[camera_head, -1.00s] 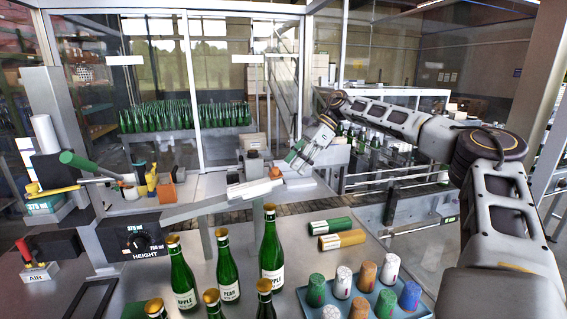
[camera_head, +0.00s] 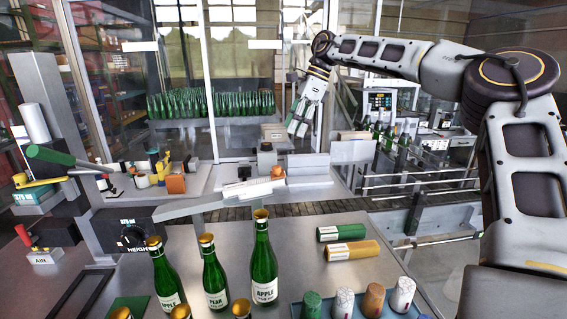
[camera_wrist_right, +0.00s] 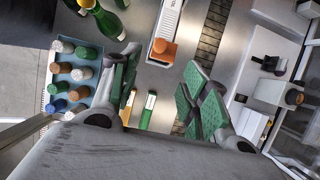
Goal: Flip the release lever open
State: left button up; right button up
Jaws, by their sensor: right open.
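A lever with a green grip (camera_head: 50,155) juts out at the left, on the grey machine column. A yellow lever (camera_head: 38,182) sits just below it, and a small red-handled lever (camera_head: 22,235) stands on the box marked AIR. I cannot tell which is the release lever. My right gripper (camera_head: 303,115) hangs in the air near the back centre, well to the right of these levers. In the right wrist view its green-padded fingers (camera_wrist_right: 160,82) are spread with nothing between them. My left gripper is not in view.
Green bottles (camera_head: 265,265) with gold tops stand at the front. A blue tray (camera_head: 297,310) of coloured capsules stands to their right. Green (camera_head: 340,231) and orange (camera_head: 352,251) sleeves lie behind it. A pale rail (camera_head: 240,192) runs above the table, and the dial box (camera_head: 130,236) stands left.

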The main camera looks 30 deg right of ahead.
aim_at(277, 167)
jog(key=shift+r, duration=0.1)
jog(key=shift+a, duration=0.15)
jog(key=shift+w, duration=0.1)
jog(key=shift+p+x, duration=1.15)
jog(key=shift+x, duration=5.7)
jog(key=c, duration=1)
